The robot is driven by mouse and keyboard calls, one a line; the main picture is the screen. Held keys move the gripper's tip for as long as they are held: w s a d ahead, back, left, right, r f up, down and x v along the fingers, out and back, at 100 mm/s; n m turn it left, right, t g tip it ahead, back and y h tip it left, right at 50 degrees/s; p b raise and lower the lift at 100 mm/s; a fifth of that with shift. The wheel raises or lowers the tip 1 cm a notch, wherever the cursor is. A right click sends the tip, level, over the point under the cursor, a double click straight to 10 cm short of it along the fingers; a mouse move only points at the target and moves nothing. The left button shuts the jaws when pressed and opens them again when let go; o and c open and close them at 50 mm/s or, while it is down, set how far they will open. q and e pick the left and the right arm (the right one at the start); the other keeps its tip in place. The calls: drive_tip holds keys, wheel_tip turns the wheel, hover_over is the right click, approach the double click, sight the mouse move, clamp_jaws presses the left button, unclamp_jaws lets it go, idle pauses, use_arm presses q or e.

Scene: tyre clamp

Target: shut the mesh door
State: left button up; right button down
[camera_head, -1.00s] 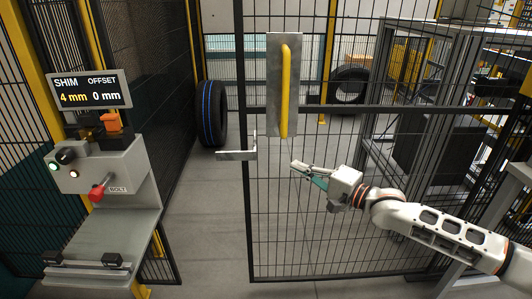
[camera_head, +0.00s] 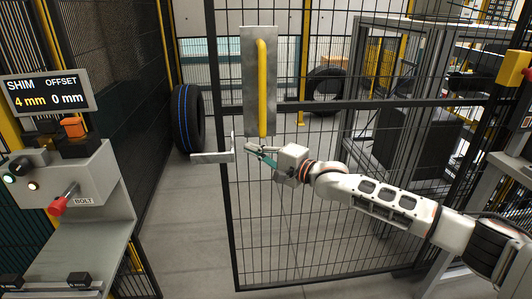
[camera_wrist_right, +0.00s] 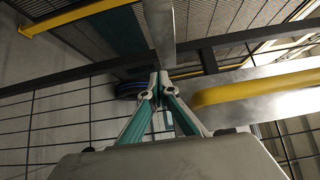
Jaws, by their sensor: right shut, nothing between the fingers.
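The mesh door (camera_head: 237,225) is a black wire panel in a dark frame. A gap with bare floor shows between its left edge and the fence on the left, so it stands open. A metal plate (camera_head: 250,45) with an upright yellow handle (camera_head: 262,85) is on the door. A metal latch arm (camera_head: 208,158) sticks out from its left edge. My right gripper (camera_head: 246,147) is shut and empty, just below the handle's lower end and right of the latch arm. In the right wrist view the closed fingertips (camera_wrist_right: 160,82) are beside the handle (camera_wrist_right: 250,93); contact cannot be told. My left gripper is not in view.
A blue-striped tyre (camera_head: 187,118) stands beyond the gap, another tyre (camera_head: 325,90) behind the mesh. A grey frame (camera_head: 480,190) is at the right.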

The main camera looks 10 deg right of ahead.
drive_tip(key=shift+w+a+r, duration=0.1)
drive_tip(key=shift+a+r, duration=0.1)
drive_tip(key=shift+a, duration=0.95)
